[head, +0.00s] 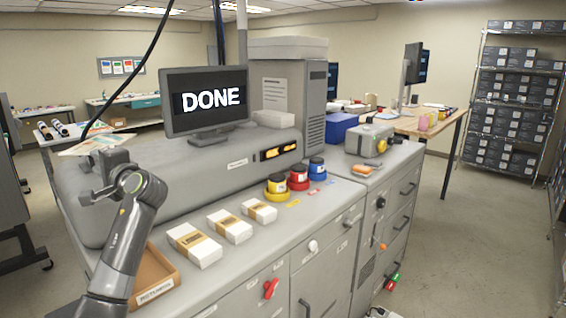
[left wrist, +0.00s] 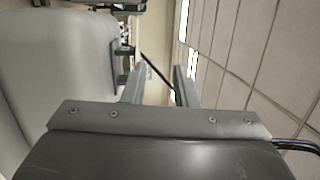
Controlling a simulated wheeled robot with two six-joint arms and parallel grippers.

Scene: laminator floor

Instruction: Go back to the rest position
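My left arm rises from the lower left in the head view, and its gripper (head: 92,178) is up beside the rounded grey laminator body (head: 165,165). In the left wrist view the two fingers (left wrist: 158,84) stand apart with nothing held between them. The grey laminator casing fills the left of that view, and ceiling panels fill the right. My right gripper is not seen in either view. A monitor (head: 207,102) on the laminator shows the word DONE.
A brown tray (head: 152,280) labelled RETURNS sits beside my left forearm. Three white boxes (head: 229,227) and yellow, red and blue containers (head: 298,178) stand on the grey counter. A grey device (head: 369,139) sits farther right. Open floor (head: 470,230) lies at right, before a shelf rack (head: 505,100).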

